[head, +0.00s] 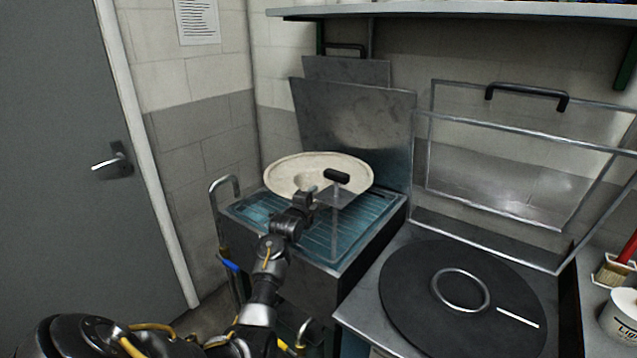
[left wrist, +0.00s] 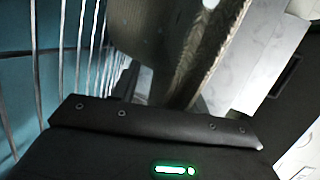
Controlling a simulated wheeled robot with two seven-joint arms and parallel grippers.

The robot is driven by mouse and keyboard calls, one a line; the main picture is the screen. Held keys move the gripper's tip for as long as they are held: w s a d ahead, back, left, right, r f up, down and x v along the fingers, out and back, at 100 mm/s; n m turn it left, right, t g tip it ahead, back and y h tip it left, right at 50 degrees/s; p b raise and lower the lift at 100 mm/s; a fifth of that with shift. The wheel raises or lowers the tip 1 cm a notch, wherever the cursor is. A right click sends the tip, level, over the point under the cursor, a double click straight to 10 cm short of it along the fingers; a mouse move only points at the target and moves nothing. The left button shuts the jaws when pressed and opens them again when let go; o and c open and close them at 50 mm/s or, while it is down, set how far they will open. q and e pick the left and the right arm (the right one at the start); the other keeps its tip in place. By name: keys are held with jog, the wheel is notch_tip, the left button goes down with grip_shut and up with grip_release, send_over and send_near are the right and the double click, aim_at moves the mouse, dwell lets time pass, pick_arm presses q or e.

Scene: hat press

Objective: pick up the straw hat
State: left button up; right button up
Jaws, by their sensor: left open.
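The pale straw hat (head: 290,174) rests tilted on the back part of a blue wire-racked basin (head: 262,207) in the head view. In the left wrist view its woven surface (left wrist: 160,32) fills the upper middle, close to the jaws. My left gripper (head: 311,190) is open at the hat's near side, overlapping its front brim in the head view. I cannot tell whether the jaws touch the brim. The fingertips are hard to make out. My right gripper is not in view.
A raised metal lid (head: 350,120) rises behind the hat. To the right are a round black plate (head: 425,305) and a raised metal frame (head: 500,130). A grey door (head: 55,150) is at the left.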

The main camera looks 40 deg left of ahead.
pick_arm(q)
grip_shut()
dwell(0.4)
